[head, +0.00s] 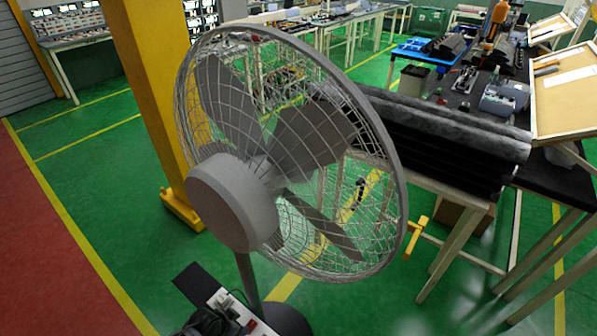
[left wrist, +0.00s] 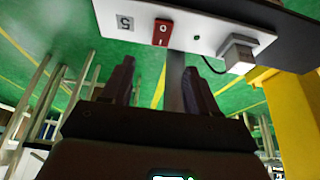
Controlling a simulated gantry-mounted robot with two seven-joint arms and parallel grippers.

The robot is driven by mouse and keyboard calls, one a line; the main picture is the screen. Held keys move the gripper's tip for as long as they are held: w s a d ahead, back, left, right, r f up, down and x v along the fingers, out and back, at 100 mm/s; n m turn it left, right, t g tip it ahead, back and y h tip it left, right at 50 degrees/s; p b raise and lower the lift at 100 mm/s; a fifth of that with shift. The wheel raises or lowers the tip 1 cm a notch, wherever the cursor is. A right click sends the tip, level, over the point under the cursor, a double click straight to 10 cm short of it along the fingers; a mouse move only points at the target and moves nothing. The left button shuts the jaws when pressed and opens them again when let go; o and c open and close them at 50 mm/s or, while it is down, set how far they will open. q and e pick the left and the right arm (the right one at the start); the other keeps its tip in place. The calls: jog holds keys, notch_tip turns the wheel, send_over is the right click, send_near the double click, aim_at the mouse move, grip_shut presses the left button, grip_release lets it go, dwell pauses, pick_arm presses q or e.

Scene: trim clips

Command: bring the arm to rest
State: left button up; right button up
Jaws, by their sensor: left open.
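My left gripper (left wrist: 158,68) is open in the left wrist view, with two dark fingers apart and nothing seen held between them. Beyond the fingertips is a white panel (left wrist: 205,32) marked 5, with a red switch (left wrist: 161,32) and a grey block (left wrist: 238,54) with a dark cable. In the head view a dark part of my left arm (head: 212,320) shows at the bottom edge, over the white panel (head: 222,299); the fingers cannot be made out there. My right gripper is in neither view.
A large grey caged fan (head: 234,203) on a pole stands in front, hiding much of the middle. A yellow column (head: 152,75) stands behind it. A table with dark rolls (head: 450,125) and a workbench are at the right. The green floor at left is clear.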

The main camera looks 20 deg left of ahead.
pick_arm(q)
jog(key=s+d+f+m+g, duration=0.1)
jog(key=s+d, duration=0.1)
jog(key=s, duration=0.9)
jog(key=s+d+r+y, duration=0.1)
jog(key=s+d+r, duration=0.15)
jog(key=r, duration=0.35)
jog(key=s+d+r, duration=0.2)
jog(key=d+r, duration=0.2)
jog(key=r, duration=0.2)
notch_tip(320, 180, up, 37)
jog(key=s+d+n+p, duration=0.2)
jog(key=p, duration=2.4)
jog(key=shift+f, duration=0.15)
